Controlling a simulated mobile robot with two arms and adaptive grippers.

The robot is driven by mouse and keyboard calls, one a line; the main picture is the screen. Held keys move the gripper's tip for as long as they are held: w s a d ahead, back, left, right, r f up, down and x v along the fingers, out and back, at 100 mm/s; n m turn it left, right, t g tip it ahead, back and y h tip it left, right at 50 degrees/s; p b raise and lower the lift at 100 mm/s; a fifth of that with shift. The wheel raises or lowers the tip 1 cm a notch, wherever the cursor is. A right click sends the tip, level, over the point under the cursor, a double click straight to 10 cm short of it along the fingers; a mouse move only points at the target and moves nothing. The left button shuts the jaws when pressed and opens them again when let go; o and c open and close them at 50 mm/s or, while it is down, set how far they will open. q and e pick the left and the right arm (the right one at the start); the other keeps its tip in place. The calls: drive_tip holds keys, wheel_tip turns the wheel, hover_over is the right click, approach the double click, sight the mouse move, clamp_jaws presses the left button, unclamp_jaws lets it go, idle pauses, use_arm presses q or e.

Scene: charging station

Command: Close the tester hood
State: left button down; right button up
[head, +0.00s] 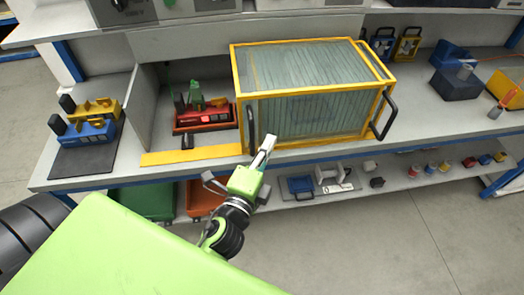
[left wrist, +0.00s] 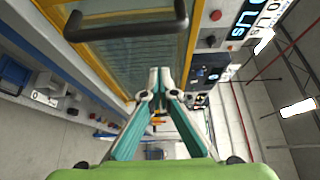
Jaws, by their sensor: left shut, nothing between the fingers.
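The tester hood (head: 315,90) is a yellow-framed box with clear, greenish panels on the bench. It stands to the right of a bay holding a red device (head: 205,117), which is uncovered. The hood has a black handle on its left front edge (head: 251,130) and another at its right (head: 384,117). My left gripper (head: 268,145) is shut and empty, in front of the hood's lower left corner, close to the left handle. In the left wrist view the gripper (left wrist: 160,78) points at the hood's frame, with a black handle (left wrist: 125,30) above it. Contact cannot be told.
A yellow strip (head: 190,155) lies along the bench front, left of the hood. Blue and yellow devices (head: 92,120) sit on a dark mat at left. Dark blue bins (head: 455,82) stand at right. A lower shelf holds green and orange bins (head: 203,197) and small parts.

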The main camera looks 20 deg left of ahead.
use_arm(q)
drive_tip(key=a, duration=0.2)
drive_tip(key=w+a+p, duration=0.1)
drive_tip(key=a, duration=0.1)
drive_tip(key=shift+w, duration=0.15)
use_arm(e)
drive_tip(key=shift+d+r, duration=0.3)
drive_tip(key=shift+r, duration=0.25)
drive_tip(key=shift+d+r, duration=0.3)
drive_tip(key=shift+r, duration=0.2)
use_arm(q)
drive_tip(key=shift+d, duration=0.1)
